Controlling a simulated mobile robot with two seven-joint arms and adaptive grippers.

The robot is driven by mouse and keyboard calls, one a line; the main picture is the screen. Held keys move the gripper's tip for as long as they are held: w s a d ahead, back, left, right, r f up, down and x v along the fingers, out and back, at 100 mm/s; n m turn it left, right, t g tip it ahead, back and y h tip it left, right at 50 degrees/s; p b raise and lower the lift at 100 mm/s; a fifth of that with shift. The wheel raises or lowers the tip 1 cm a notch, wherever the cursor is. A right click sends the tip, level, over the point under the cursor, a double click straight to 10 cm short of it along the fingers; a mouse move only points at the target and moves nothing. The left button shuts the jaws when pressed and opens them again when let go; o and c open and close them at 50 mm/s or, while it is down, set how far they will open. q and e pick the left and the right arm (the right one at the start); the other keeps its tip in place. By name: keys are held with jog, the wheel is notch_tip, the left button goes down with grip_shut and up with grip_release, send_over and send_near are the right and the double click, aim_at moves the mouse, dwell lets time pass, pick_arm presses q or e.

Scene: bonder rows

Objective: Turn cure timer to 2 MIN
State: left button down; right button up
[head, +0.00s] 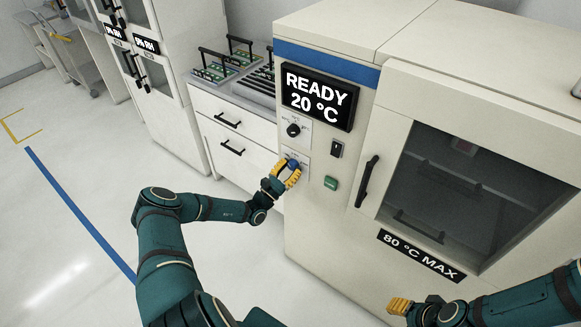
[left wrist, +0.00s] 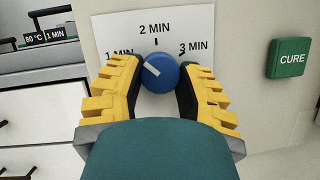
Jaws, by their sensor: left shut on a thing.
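The cure timer is a blue knob (left wrist: 160,73) on a white dial plate (left wrist: 110,32) marked 1 MIN, 2 MIN and 3 MIN. In the left wrist view its white pointer line slants up and left, toward the 1 MIN side and away from the 2 MIN mark at the top. My left gripper (left wrist: 158,88) is shut on the knob, with one yellow finger on each side. The head view shows this gripper (head: 287,174) at the oven's front panel, largely covering the dial. My right gripper (head: 400,306) is low at the right, away from the panel; its finger gap is unclear.
A green CURE button (left wrist: 291,58) is right of the dial. Above are a black knob (head: 293,130), a switch (head: 336,149) and a display (head: 318,97) reading READY 20 °C. The oven door handle (head: 367,181) stands out to the right. A drawer cabinet (head: 236,130) is left.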

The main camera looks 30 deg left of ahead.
pick_arm(q)
jog(key=m+h, duration=0.1)
jog(key=m, duration=0.2)
jog(key=m+g+h+p, duration=0.1)
jog(key=m+h, duration=0.1)
jog(key=m, duration=0.1)
jog(key=shift+a+r+g, duration=0.15)
jog(key=shift+g, duration=0.15)
jog(key=m+g+p, duration=0.1)
jog(key=m, duration=0.1)
jog(key=m+h+p, duration=0.1)
jog(key=m, duration=0.2)
jog(key=shift+w+a+m+g, duration=0.1)
jog(key=shift+m+g, duration=0.2)
jog(key=shift+g, duration=0.1)
jog(key=c, duration=0.5)
grip_release()
jog(key=shift+c, duration=0.2)
jog(key=v, duration=1.2)
